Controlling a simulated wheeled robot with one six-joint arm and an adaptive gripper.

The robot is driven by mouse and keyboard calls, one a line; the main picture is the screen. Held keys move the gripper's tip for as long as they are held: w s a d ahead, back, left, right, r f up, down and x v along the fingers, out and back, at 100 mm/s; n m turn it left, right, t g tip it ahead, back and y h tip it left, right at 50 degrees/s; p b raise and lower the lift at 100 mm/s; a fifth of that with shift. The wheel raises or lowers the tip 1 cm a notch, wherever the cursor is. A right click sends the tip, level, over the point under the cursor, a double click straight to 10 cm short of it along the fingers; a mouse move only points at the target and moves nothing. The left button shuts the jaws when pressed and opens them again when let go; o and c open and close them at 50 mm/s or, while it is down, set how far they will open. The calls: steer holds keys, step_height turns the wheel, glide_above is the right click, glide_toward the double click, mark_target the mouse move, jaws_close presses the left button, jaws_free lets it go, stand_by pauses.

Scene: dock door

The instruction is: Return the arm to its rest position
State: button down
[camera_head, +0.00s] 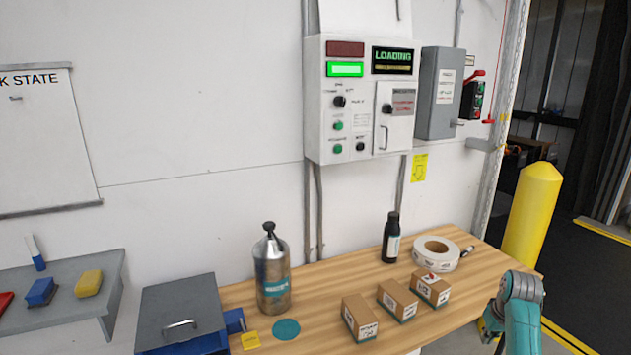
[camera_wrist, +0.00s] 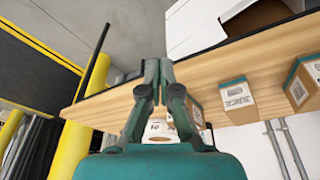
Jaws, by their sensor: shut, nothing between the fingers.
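My gripper (camera_wrist: 158,68) shows in the wrist view, its two dark fingers together, shut and empty. It points at the wooden table (camera_wrist: 110,108), which appears tilted in that view, and touches nothing that I can make out. In the head view a teal and grey part of my arm (camera_head: 520,310) stands at the lower right, in front of the table's right end (camera_head: 455,295). My gripper cannot be made out in the head view.
Several small cartons (camera_head: 397,299), a tape roll (camera_head: 436,254), a black bottle (camera_head: 391,238) and a metal canister (camera_head: 272,275) stand on the table. A yellow post (camera_head: 533,210) is just right of it. A control panel (camera_head: 358,100) hangs behind. A grey-lidded box (camera_head: 180,310) is at left.

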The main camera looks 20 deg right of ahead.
steer(key=s+a+f+n+t+h, duration=0.1)
steer(key=s+a+f+t, duration=0.15)
steer(key=a+f, duration=0.75)
steer(key=s+a+f+t, duration=0.1)
steer(key=s+a+f, duration=0.3)
steer(key=a+f, duration=0.65)
steer(key=s+a+n+t, duration=0.1)
steer(key=s+a+t, duration=0.1)
steer(key=s+a, duration=0.7)
steer(key=s+a+r+n+t, duration=0.1)
steer(key=s+a+r+t, duration=0.1)
steer(key=s+a+r, duration=0.35)
steer(key=s+a+r+t, duration=0.2)
steer(key=s+a, duration=0.5)
steer(key=s, duration=0.1)
steer(key=s+a+r+n+t+y, duration=0.1)
steer(key=s+a+r, duration=0.1)
steer(key=s+r, duration=0.3)
steer(key=s+a+r+t+y, duration=0.1)
steer(key=s+a+r, duration=0.1)
steer(key=s+r, duration=0.4)
step_height(320, 180, up, 6)
steer(key=shift+s+a+f+n+t, duration=0.1)
steer(key=shift+s+a+n+t, duration=0.05)
steer(key=shift+a+n+t, duration=0.2)
